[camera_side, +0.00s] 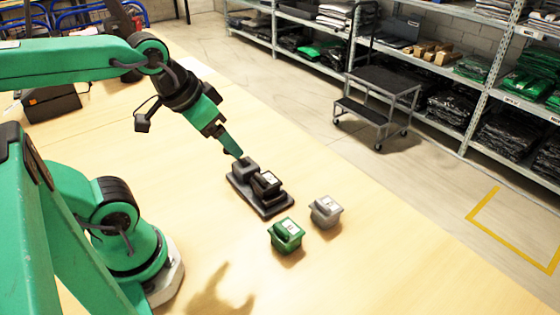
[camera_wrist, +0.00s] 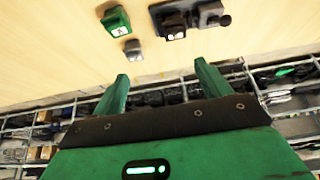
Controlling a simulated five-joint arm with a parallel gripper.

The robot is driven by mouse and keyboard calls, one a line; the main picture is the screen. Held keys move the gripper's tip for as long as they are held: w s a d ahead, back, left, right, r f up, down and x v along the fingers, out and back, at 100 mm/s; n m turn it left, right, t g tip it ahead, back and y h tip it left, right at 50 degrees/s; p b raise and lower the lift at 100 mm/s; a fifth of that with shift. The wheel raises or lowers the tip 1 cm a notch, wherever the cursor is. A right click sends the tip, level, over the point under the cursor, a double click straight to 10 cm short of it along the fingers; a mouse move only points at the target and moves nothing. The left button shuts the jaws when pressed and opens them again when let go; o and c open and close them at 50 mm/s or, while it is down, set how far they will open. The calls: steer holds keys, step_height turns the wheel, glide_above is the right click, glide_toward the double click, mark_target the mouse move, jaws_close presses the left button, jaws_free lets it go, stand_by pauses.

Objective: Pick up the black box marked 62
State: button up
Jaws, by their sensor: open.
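A black box (camera_side: 266,184) with a white label sits on a dark base (camera_side: 277,211) on the wooden table; the number is too small to read. It also shows at the top of the wrist view (camera_wrist: 173,27). My gripper (camera_side: 239,156) is above the far end of the base, up and left of the box in the side view. In the wrist view my two green fingers (camera_wrist: 161,72) are apart with nothing between them. They do not appear to touch the box.
A green box (camera_side: 286,235) and a grey box (camera_side: 326,211) with white labels stand on the table, nearer the camera than the base. The table's right front is clear. A step stool (camera_side: 380,83) and stocked shelves stand beyond the table.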

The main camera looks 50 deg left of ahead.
steer(key=shift+w, duration=0.1)
steer(key=n+g, duration=0.3)
steer(key=n, duration=0.7)
glide_above(256, 192)
steer(key=s+d, duration=0.2)
steer(key=d, duration=0.1)
steer(key=s+x, duration=0.1)
steer(key=x, duration=0.5)
steer(key=w+f+n, duration=0.1)
steer(key=f+n, duration=0.1)
steer(key=f, duration=0.1)
steer(key=w+a+f+n+g, duration=0.1)
steer(key=w+f+n, duration=0.1)
steer(key=n, duration=0.1)
steer(key=w+a+f+n+g, duration=0.1)
steer(key=f+n, duration=0.1)
steer(key=f, duration=0.1)
steer(key=shift+w+a+f, duration=0.2)
steer(key=shift+f, duration=0.15)
steer(key=shift+w+f+n+g, duration=0.1)
steer(key=shift+f+n+g, duration=0.25)
steer(key=shift+n, duration=0.15)
steer(key=shift+f, duration=1.3)
steer(key=shift+f, duration=2.6)
